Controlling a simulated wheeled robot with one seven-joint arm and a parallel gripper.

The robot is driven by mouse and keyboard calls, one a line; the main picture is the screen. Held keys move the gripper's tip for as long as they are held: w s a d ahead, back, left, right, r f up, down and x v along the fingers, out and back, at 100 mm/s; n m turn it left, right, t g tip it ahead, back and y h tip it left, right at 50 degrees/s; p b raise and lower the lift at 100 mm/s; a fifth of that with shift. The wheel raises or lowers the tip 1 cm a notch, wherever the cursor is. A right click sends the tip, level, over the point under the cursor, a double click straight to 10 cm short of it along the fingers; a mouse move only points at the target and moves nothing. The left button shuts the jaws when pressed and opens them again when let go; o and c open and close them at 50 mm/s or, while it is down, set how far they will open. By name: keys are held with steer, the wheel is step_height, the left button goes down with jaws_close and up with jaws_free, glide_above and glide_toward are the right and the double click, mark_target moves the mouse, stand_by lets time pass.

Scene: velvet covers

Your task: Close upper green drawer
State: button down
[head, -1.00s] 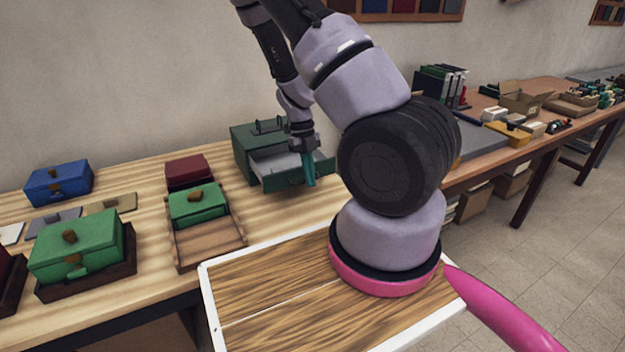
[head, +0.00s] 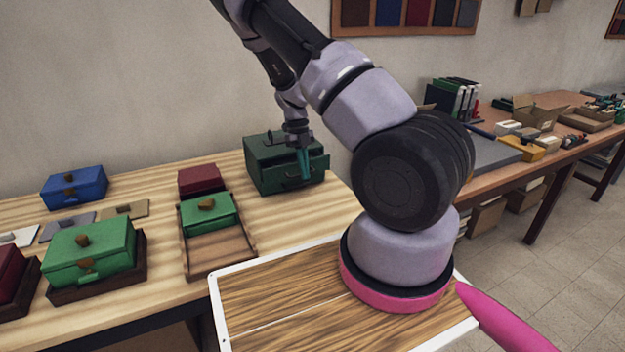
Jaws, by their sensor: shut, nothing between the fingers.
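A dark green drawer cabinet (head: 262,150) stands at the back right of the light wooden table. My gripper (head: 305,166), with teal fingers, points down right in front of the drawer front. It is shut and holds nothing. It looks to be touching or very near the drawer front.
A red box (head: 200,179) and a bright green box (head: 207,211) on a wooden tray (head: 217,256) stand left of the cabinet. A larger green box (head: 90,255) and a blue box (head: 75,187) are farther left. Bare table lies in front of the cabinet.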

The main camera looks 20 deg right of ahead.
steer(key=shift+w+a, duration=0.1)
steer(key=shift+w, duration=1.95)
steer(key=shift+r, duration=0.1)
